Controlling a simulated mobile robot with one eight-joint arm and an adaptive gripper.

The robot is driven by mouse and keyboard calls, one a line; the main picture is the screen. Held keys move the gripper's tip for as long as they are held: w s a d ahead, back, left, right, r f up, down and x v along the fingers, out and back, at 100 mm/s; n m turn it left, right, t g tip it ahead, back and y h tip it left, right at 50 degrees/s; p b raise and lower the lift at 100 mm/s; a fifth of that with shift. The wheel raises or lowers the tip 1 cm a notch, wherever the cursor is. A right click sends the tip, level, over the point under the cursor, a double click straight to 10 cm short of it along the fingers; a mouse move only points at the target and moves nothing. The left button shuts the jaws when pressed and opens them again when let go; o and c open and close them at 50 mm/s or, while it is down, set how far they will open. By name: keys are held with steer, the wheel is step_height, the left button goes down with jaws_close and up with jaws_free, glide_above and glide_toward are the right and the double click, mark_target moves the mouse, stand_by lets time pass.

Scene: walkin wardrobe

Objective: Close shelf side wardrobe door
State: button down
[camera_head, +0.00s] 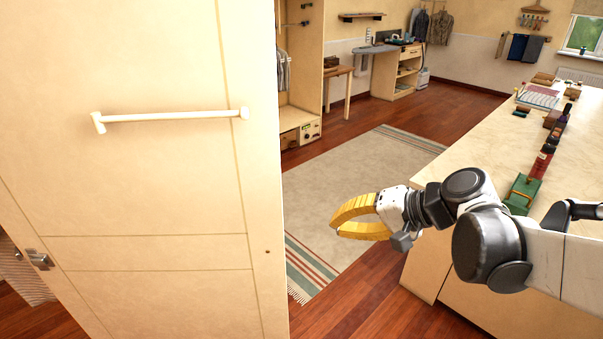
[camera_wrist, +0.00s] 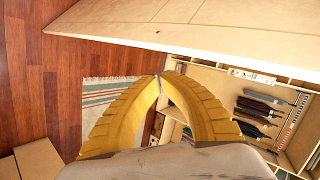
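A large cream door panel (camera_head: 150,190) fills the left of the head view, with a long pale bar handle (camera_head: 172,116) across its upper part. It stands open, its free edge toward the room's middle. A cream panel edge, likely the same door (camera_wrist: 210,32), crosses the top of the wrist view. My gripper (camera_head: 335,226), with yellow curved fingers, is to the right of the door, apart from it and empty. In the wrist view its fingertips (camera_wrist: 158,79) meet or nearly meet. Open wardrobe shelving (camera_wrist: 228,88) with hanging dark items shows beyond the fingers.
A cream island counter (camera_head: 500,130) with several small items, including a green one (camera_head: 521,192), stands at right, under my arm. A striped rug (camera_head: 350,190) lies on the wood floor. Behind the door is an open wardrobe (camera_head: 300,75). A metal latch (camera_head: 39,259) shows at lower left.

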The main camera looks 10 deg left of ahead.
mark_target(280, 195)
steer(key=w+a+r+g+y, duration=0.1)
steer(key=w+a+r+y, duration=0.1)
steer(key=w+a+y, duration=0.4)
steer(key=shift+a+y+b, duration=0.5)
steer(key=shift+a+b, duration=0.65)
steer(key=shift+a, duration=0.7)
steer(key=shift+a+y+b, duration=0.5)
steer(key=shift+a+b, duration=0.6)
steer(key=shift+a, duration=0.7)
